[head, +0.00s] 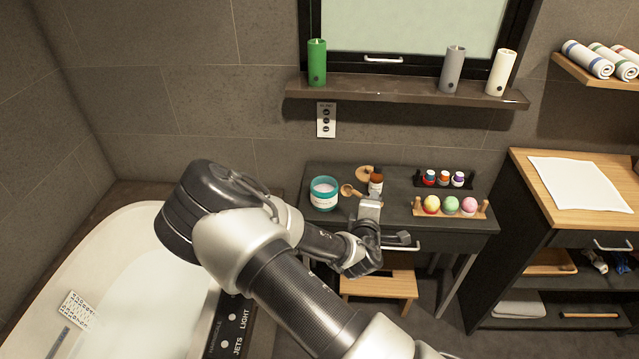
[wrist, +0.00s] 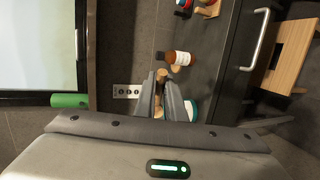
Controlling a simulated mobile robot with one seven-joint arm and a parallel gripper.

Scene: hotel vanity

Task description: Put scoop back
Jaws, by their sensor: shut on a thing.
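The small wooden scoop (head: 348,190) is just right of an open teal jar (head: 324,193) with pale contents, over the dark vanity table. My gripper (head: 369,207) is shut on the scoop, around its handle end. In the wrist view, a wooden part of the scoop (wrist: 161,75) shows at the fingers (wrist: 166,98), which hide the rest. The jar (wrist: 193,110) is partly hidden behind a finger there. A round wooden lid (head: 364,174) lies behind the scoop. I cannot tell whether the scoop touches the table.
An amber bottle (head: 376,183) stands close behind my gripper. A rack of colored balls (head: 450,206) and a rack of small bottles (head: 443,179) are to the right. A wooden stool (head: 380,285) is under the table (head: 400,200). The bathtub (head: 130,255) is at left.

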